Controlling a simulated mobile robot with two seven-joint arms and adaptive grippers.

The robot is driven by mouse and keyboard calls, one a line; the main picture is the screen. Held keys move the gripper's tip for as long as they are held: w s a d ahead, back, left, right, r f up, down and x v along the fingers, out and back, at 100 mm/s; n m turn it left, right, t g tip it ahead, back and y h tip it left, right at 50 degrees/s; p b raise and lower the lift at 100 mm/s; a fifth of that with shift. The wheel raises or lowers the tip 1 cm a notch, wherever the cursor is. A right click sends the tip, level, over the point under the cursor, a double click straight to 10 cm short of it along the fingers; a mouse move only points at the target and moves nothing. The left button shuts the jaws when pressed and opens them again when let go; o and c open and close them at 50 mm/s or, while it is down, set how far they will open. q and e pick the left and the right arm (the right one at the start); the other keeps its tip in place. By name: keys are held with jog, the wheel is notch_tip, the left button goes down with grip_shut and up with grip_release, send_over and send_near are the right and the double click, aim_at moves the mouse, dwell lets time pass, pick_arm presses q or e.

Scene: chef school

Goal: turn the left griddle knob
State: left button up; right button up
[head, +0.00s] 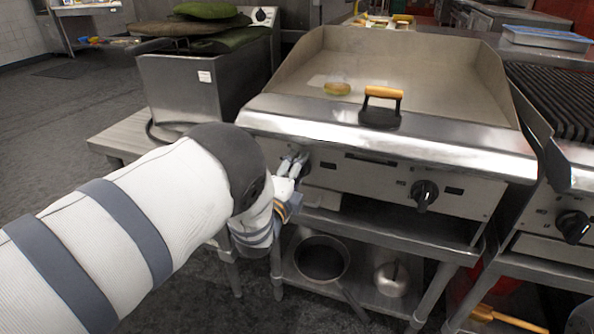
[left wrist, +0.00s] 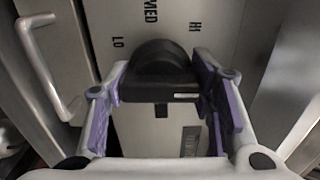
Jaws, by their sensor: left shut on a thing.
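The griddle (head: 400,70) stands in the middle of the head view, with its knobs on the front panel. The left griddle knob is mostly hidden behind my left gripper (head: 290,172) in the head view. In the left wrist view the black knob (left wrist: 160,62) sits between the two fingers of my left gripper (left wrist: 160,100), below the LO, MED and HI marks. The gripper is shut on it. The right griddle knob (head: 424,194) is free on the same panel. My right gripper is not clearly visible.
A press with a wooden handle (head: 382,104) and a small patty (head: 337,88) are on the griddle. A pan (head: 321,258) and a kettle (head: 391,279) are on the shelf below. A grill (head: 562,100) adjoins at right.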

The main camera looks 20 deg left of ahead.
pick_arm(q)
jog(key=shift+a, duration=0.1)
jog(key=o, duration=1.2)
jog(key=shift+c, duration=0.2)
jog(key=shift+s, duration=0.3)
jog(key=s, duration=1.1)
jog(key=shift+s+a, duration=0.15)
jog(key=shift+s, duration=0.05)
